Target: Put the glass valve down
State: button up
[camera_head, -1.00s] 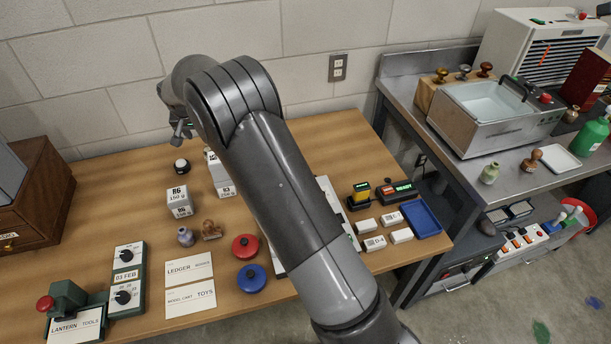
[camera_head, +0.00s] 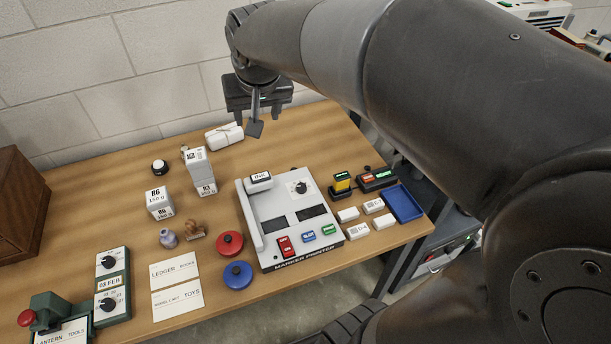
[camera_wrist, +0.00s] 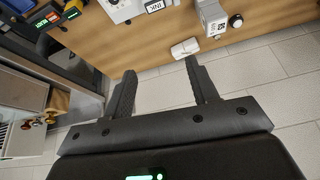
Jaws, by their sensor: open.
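No bare glass valve can be made out. A small white wrapped bundle (camera_head: 224,137), with a tie or fold across it, lies on the wooden table near the wall; I cannot tell whether it holds the valve. It also shows in the wrist view (camera_wrist: 185,48), beyond my fingertips, near the table's back edge. My gripper (camera_head: 256,120) points down above the back of the table, to the right of the bundle and apart from it. In the wrist view my gripper (camera_wrist: 160,70) has its two fingers spread with nothing between them.
The marker printer (camera_head: 276,212) stands in front of my gripper. A blue tray (camera_head: 403,204) lies at the right. Some bare wood surrounds the bundle.

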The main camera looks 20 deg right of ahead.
jog(key=s+d+f, duration=0.1)
jog(key=s, duration=0.7)
jog(key=s+d+f+n, duration=0.1)
jog(key=s+d+f, duration=0.1)
jog(key=s, duration=0.7)
jog(key=shift+s+d+f+t, duration=0.15)
jog(key=shift+d+f+t, duration=0.1)
jog(key=shift+t, duration=0.05)
